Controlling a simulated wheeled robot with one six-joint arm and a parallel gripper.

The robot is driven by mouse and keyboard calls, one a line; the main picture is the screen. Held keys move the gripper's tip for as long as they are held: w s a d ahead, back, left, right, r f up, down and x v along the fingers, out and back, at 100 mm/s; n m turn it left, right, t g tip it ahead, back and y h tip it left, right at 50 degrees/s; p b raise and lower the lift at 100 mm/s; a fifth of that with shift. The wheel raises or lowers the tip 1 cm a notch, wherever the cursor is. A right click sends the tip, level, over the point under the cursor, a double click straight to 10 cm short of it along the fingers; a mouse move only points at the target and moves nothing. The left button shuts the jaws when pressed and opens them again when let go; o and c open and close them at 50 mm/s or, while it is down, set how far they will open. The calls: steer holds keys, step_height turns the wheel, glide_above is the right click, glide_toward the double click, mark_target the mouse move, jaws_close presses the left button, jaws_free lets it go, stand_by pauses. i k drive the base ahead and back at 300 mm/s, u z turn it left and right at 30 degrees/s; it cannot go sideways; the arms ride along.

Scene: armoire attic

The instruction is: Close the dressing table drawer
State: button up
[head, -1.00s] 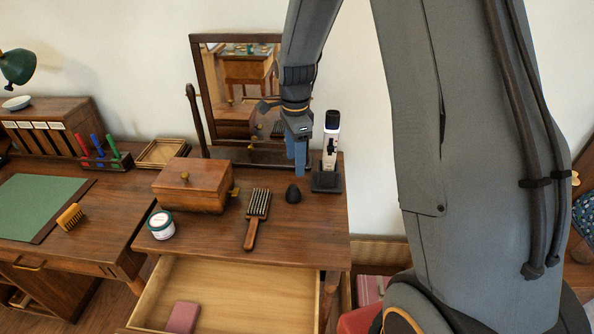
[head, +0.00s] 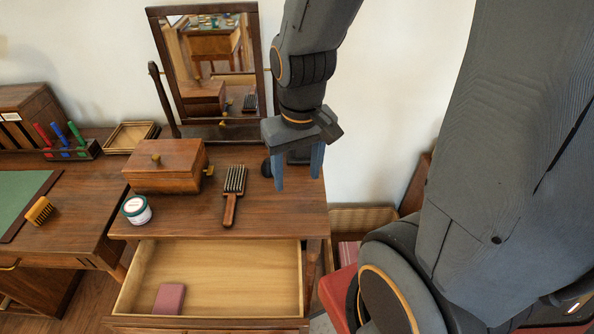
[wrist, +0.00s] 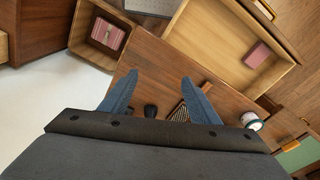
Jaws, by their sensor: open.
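The dressing table drawer (head: 220,268) stands pulled out below the wooden tabletop (head: 280,212). A dusty-pink box or book (head: 170,298) lies in its front left corner. The drawer also shows at the top of the wrist view (wrist: 188,32), with the pink item (wrist: 257,54) in it. My gripper (head: 297,182) is open and empty, pointing down above the back right part of the tabletop. Its two blue fingers show apart in the wrist view (wrist: 160,98). The gripper is above and behind the drawer, not touching it.
On the tabletop are a wooden box (head: 165,170), a hairbrush (head: 232,195), a white jar (head: 136,209) and a tilting mirror (head: 212,65). A desk adjoins on the left.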

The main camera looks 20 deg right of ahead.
mark_target(233, 287)
steer(key=u, duration=0.05)
steer(key=k, duration=0.5)
steer(key=u, duration=1.15)
steer(key=i, duration=0.3)
steer(key=u, duration=1.3)
steer(key=k, duration=0.55)
steer(key=z, duration=0.3)
